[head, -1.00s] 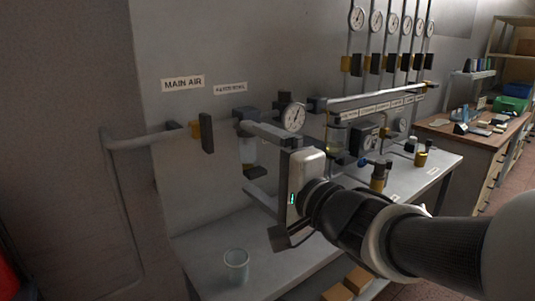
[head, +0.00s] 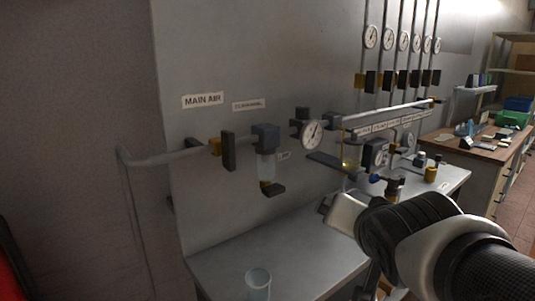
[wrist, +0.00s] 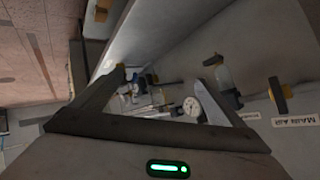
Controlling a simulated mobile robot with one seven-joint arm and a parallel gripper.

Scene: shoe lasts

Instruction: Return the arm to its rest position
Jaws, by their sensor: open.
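My gripper (head: 340,210) is at the right of the middle in the head view, in front of the panel and above the bench, its pale body partly hidden behind my dark wrist. In the wrist view my gripper (wrist: 159,78) shows both fingers spread apart with nothing between them. The arm reaches in from the lower right. It stands to the right of the filter bowl (head: 266,165) and below the gauge (head: 311,134), apparently clear of both.
The MAIN AIR label (head: 202,100) and a valve with a dark handle (head: 228,151) are on the panel at left. A clear cup (head: 258,283) stands on the grey bench (head: 225,262). A wooden workbench (head: 465,150) with small items stands at the right.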

